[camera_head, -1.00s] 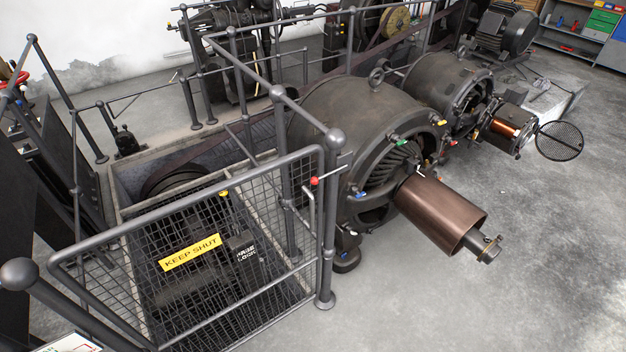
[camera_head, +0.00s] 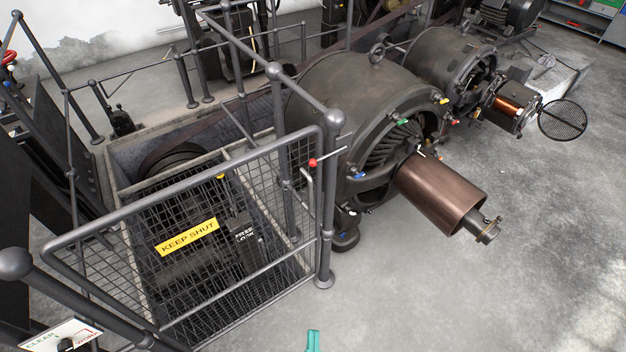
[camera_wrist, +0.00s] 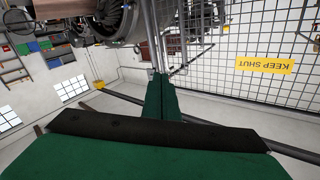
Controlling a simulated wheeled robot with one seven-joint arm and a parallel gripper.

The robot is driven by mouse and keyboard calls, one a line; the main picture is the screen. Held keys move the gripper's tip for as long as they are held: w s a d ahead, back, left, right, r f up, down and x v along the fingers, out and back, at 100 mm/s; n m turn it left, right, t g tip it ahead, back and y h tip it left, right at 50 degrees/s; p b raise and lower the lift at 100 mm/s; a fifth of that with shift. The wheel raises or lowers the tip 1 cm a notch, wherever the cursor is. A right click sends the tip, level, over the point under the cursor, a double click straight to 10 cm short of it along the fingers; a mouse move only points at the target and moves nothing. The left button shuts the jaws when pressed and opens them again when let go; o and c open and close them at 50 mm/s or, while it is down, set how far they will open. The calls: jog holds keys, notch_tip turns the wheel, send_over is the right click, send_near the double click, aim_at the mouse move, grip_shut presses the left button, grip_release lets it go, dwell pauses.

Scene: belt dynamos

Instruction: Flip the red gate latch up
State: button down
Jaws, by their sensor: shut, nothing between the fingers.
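The red-knobbed gate latch (camera_head: 313,163) sits at the top right corner of the mesh gate (camera_head: 190,195), beside the gate post (camera_head: 331,200). Its thin arm runs from the red knob to the right, close to level, tilted slightly up. My gripper (camera_head: 313,335) shows only as a green tip at the bottom edge of the head view, well below and in front of the latch. In the wrist view my gripper (camera_wrist: 160,78) has its green fingers together, with nothing between them. I cannot make out the red knob in the wrist view.
The gate carries a yellow KEEP SHUT sign (camera_head: 187,237). A dynamo with a copper-coloured cylinder (camera_head: 441,193) juts out right of the post. A railing (camera_head: 228,45) runs behind. The concrete floor (camera_head: 450,300) in front and right is clear.

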jog(key=w+r+m+t, duration=0.3)
jog(key=w, duration=1)
jog(key=w+r+m+t+y, duration=0.1)
jog(key=w+r+m+t, duration=0.2)
jog(key=w, duration=1)
jog(key=shift+a, duration=0.1)
jog(key=x, duration=1.4)
jog(key=shift+s+r, duration=0.2)
jog(key=shift+r, duration=0.05)
